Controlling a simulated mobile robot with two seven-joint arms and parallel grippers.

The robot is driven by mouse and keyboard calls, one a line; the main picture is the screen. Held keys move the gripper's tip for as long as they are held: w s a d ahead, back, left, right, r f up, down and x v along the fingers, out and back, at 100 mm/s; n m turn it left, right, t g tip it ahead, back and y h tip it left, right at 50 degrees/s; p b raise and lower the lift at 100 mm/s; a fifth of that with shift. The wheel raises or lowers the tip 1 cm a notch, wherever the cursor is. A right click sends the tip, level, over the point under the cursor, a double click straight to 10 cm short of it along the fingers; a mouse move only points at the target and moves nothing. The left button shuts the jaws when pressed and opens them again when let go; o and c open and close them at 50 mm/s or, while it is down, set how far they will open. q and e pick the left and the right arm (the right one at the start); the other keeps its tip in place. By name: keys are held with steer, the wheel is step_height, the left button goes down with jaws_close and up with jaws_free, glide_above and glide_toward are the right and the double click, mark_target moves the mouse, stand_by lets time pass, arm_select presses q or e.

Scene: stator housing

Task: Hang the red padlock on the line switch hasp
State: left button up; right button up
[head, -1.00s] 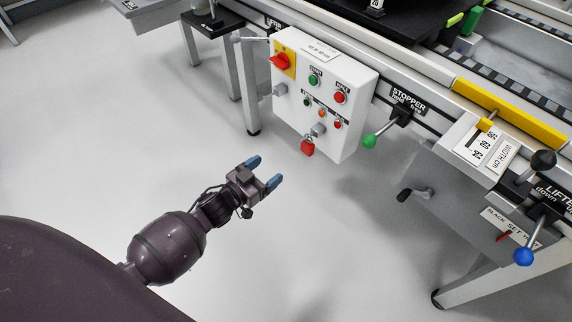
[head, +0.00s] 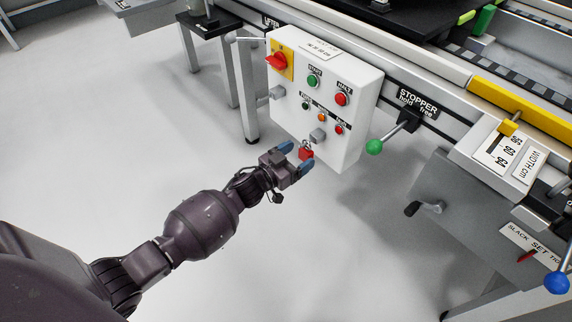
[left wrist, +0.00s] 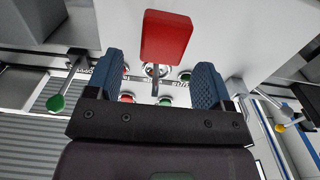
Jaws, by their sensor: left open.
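The red padlock (head: 306,153) hangs low on the front of the white control box (head: 352,125), below a grey block (head: 318,136). In the left wrist view the padlock (left wrist: 166,37) is ahead of the fingers, with its shackle toward the box. My left gripper (head: 296,157) is open, with its fingertips at either side of the padlock in the head view; I see no contact. The red line switch (head: 277,62) sits on a yellow plate at the box's upper left. A grey piece (head: 277,92) lies below it; I cannot tell whether it is the hasp. My right gripper is not in view.
Green and red buttons (head: 341,99) cover the box front. A green-knobbed stopper lever (head: 374,147) sticks out to its right. The floor left of the box is clear.

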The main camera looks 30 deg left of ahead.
arm_select(q)
steer(key=shift+x, duration=1.1)
steer(key=shift+w, duration=0.15)
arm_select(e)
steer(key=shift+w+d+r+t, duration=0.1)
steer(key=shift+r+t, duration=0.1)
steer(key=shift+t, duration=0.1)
arm_select(q)
steer(key=c, duration=0.9)
steer(key=shift+c, duration=0.8)
steer(key=shift+r+p, duration=0.35)
steer(key=shift+r, duration=0.3)
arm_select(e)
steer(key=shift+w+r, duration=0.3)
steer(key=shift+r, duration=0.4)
arm_select(q)
steer(key=shift+f, duration=0.1)
